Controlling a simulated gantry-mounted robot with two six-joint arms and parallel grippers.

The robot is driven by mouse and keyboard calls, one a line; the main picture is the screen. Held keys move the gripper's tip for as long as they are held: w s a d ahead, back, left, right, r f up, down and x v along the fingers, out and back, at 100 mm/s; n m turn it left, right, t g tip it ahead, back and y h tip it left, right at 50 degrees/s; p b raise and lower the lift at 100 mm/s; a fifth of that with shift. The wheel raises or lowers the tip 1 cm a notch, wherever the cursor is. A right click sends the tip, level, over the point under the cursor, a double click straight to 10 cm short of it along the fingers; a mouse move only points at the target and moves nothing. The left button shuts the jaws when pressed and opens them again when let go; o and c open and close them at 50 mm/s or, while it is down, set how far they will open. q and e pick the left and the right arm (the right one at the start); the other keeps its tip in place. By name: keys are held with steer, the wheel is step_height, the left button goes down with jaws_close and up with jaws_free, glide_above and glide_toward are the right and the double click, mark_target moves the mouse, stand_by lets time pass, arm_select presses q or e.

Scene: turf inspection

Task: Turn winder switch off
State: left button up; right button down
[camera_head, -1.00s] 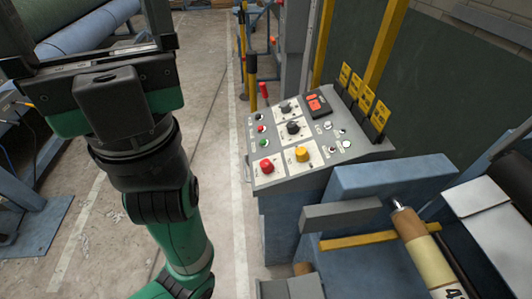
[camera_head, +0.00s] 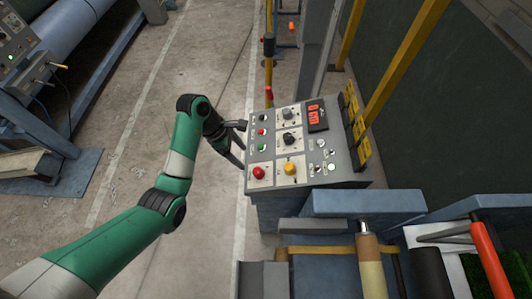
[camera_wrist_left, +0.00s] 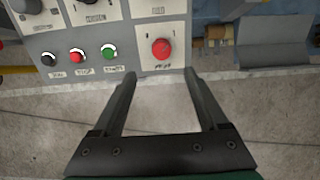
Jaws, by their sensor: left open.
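The grey control panel (camera_head: 347,181) stands right of my left gripper in the head view. It bears a red knob (camera_head: 258,173), a yellow knob (camera_head: 290,168), two black knobs (camera_head: 289,139) and small buttons. I cannot read which one is labelled winder. My left gripper (camera_head: 241,145) is open and empty at the panel's left edge. In the left wrist view, the red knob (camera_wrist_left: 161,48) on its white plate lies just beyond the gap between the open fingertips (camera_wrist_left: 161,76), with no visible contact. My right gripper is not in view.
A red display (camera_head: 318,113) and yellow tags (camera_head: 356,125) sit at the panel's far right side. A blue machine frame (camera_head: 365,203) with rollers stands in front. A yellow post (camera_head: 268,70) rises behind the panel. Bare concrete floor (camera_head: 150,130) lies left of it.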

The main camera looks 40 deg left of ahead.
mark_target(256, 171)
arm_select(q)
steer(key=b+x, duration=0.1)
steer(key=x, duration=0.4)
steer(key=b+x, duration=0.1)
steer(key=x, duration=0.5)
steer(key=shift+s+d+f+b, duration=0.15)
steer(key=shift+d+f+b, duration=0.1)
steer(key=shift+b, duration=0.15)
jaws_close()
steer(key=shift+r, duration=0.1)
